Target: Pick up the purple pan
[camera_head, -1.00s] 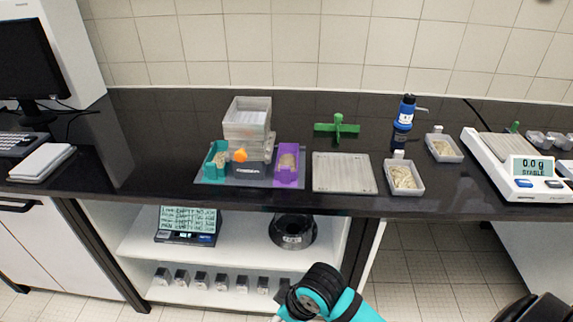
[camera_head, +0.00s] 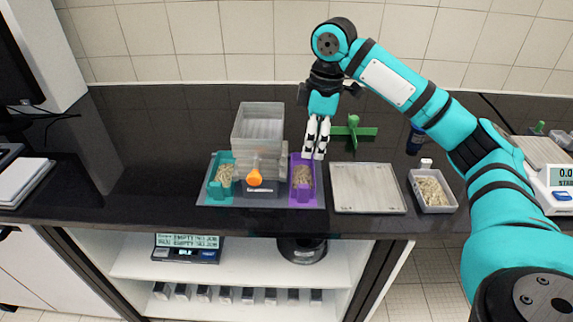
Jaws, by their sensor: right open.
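The purple pan (camera_head: 303,193) sits at the right side of the sieve shaker (camera_head: 259,150) on its grey base tray, with pale grainy material inside. My right gripper (camera_head: 314,157) points down just above the back part of the pan. Its white fingers are a little apart, with nothing visible between them. The fingers overlap the pan's back edge in the picture; I cannot tell whether they touch it. My left gripper is not in view.
A teal pan (camera_head: 221,178) sits left of the shaker, and an orange knob (camera_head: 254,178) is at its front. A flat grey plate (camera_head: 367,188) lies to the right.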

